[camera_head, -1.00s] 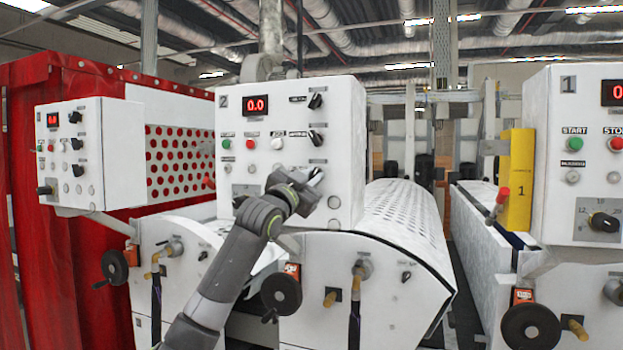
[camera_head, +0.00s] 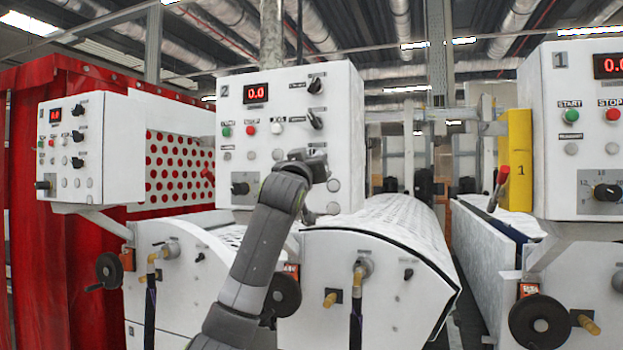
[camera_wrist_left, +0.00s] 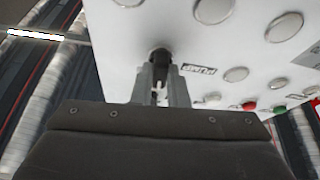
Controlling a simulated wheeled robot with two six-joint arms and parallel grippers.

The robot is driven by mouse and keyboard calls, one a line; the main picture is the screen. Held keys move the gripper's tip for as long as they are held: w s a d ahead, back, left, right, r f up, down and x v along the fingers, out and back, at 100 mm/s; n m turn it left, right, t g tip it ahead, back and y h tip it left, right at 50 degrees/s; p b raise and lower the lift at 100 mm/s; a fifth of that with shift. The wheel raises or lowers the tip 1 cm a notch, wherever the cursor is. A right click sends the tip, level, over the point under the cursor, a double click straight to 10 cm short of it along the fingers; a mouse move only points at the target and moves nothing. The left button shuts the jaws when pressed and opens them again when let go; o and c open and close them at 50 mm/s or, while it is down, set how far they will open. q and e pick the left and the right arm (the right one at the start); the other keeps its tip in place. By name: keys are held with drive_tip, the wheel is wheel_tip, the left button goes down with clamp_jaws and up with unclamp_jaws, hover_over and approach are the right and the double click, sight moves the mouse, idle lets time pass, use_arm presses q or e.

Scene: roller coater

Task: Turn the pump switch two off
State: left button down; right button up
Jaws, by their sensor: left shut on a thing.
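The pump switch of panel two is a small black knob (camera_wrist_left: 160,56) on the white panel, beside a "PUMP" label in the left wrist view. My left gripper (camera_wrist_left: 161,78) is shut on this knob, with a finger on each side of it. In the head view my left gripper (camera_head: 306,164) is at the right part of the control box marked 2 (camera_head: 232,170), below two other black switches. The gripper hides the pump switch there. The angle of the knob is hard to tell. My right gripper is not in view.
Box 2 carries a red display (camera_head: 256,93), a green start button (camera_head: 226,131) and a red stop button (camera_head: 250,128). A handwheel (camera_head: 283,295) is below, close to my left arm. Box 1 (camera_head: 545,180) stands at the right, a smaller control box (camera_head: 118,150) at the left.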

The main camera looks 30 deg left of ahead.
use_arm(q)
drive_tip(key=shift+d+n+g+y+b, duration=0.1)
drive_tip(key=shift+n+g+y+b, duration=0.5)
drive_tip(key=shift+n, duration=1)
drive_tip(key=shift+n+g+y+b, duration=0.2)
drive_tip(key=shift+n+y+b, duration=0.5)
drive_tip(key=shift+n+b, duration=0.7)
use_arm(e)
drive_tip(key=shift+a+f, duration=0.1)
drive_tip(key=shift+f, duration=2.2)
use_arm(q)
drive_tip(key=shift+n, duration=0.3)
drive_tip(key=c, duration=1.4)
unclamp_jaws()
drive_tip(key=shift+c, duration=0.2)
